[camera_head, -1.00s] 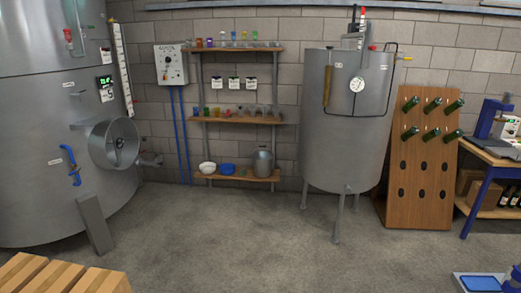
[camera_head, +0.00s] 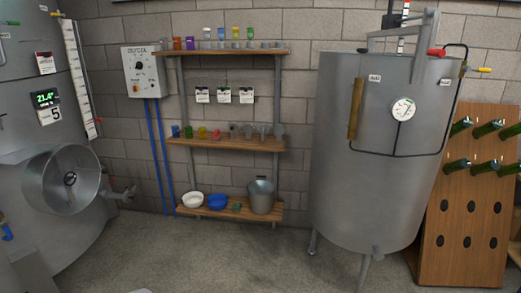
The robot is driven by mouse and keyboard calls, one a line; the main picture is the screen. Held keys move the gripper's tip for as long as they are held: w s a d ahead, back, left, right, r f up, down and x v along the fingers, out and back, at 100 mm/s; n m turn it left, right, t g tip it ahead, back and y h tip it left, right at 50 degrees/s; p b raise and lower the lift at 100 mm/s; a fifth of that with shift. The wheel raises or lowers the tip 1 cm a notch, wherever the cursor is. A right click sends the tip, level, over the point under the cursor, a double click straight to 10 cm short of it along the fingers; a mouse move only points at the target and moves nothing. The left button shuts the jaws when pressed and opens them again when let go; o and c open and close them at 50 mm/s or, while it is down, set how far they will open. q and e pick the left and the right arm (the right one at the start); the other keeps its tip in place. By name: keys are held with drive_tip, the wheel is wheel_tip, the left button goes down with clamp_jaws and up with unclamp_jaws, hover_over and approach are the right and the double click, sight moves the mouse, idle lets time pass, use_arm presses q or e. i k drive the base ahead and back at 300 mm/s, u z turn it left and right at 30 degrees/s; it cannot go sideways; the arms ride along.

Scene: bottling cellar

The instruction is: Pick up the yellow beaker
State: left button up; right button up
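Two small yellow vessels show on the wall shelf. One yellow vessel (camera_head: 202,132) stands on the middle board, between a green one (camera_head: 188,131) and a red one (camera_head: 215,134). Neither of my grippers is in view.
The wooden shelf's lowest board holds a white bowl (camera_head: 193,200), a blue bowl (camera_head: 217,202) and a metal bucket (camera_head: 261,196). A steel tank (camera_head: 365,185) stands right of it, a large vat (camera_head: 30,235) left. Bare floor (camera_head: 215,250) lies before the shelf.

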sight(203, 132)
drive_tip(key=u, duration=0.35)
drive_tip(key=i, duration=2.1)
drive_tip(key=u, duration=0.55)
